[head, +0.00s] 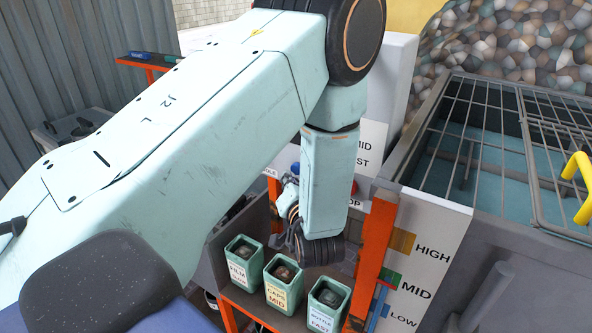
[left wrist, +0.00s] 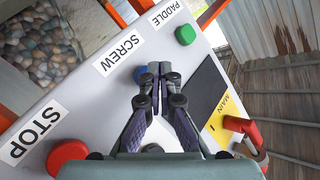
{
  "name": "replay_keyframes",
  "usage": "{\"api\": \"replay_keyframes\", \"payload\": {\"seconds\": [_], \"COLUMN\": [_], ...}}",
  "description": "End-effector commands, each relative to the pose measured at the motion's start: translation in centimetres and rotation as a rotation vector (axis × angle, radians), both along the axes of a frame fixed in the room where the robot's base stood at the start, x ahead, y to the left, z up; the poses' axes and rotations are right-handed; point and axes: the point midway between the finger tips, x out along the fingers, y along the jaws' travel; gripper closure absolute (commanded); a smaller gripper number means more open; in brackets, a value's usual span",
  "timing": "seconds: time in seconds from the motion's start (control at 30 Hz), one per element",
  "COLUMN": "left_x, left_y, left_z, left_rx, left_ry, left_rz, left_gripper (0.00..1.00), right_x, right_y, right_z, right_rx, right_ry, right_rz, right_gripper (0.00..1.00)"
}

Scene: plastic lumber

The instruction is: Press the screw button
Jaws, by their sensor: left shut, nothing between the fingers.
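The screw button is a blue round button (left wrist: 141,74) beside the SCREW label (left wrist: 119,51) on a pale control panel (left wrist: 85,95). My left gripper (left wrist: 158,72) is shut and empty, with its fingertips right over the button and hiding its right part. I cannot tell whether they touch it. In the head view my left gripper (head: 289,196) is small and partly covered by my own wrist, in front of the panel. My right gripper is in neither view.
A red stop button (left wrist: 68,157), a green paddle button (left wrist: 185,35) and a red main switch (left wrist: 240,125) share the panel. Three labelled green bins, among them a CAPS MID bin (head: 281,287), stand below. A wire-mesh hopper (head: 500,150) is at the right.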

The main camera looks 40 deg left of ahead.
Motion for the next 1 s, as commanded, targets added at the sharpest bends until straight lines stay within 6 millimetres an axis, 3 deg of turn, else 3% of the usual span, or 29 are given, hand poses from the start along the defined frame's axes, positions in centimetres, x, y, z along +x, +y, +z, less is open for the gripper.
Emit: {"api": "replay_keyframes", "payload": {"seconds": [1.0], "left_x": [0.85], "left_y": [0.26], "left_z": [-0.1], "left_rx": [-0.001], "left_ry": [-0.001], "left_rz": [0.0], "left_gripper": [1.0], "right_x": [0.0], "right_y": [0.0], "right_z": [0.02], "right_rx": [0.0], "right_ry": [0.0], "right_rz": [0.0], "right_gripper": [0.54]}}
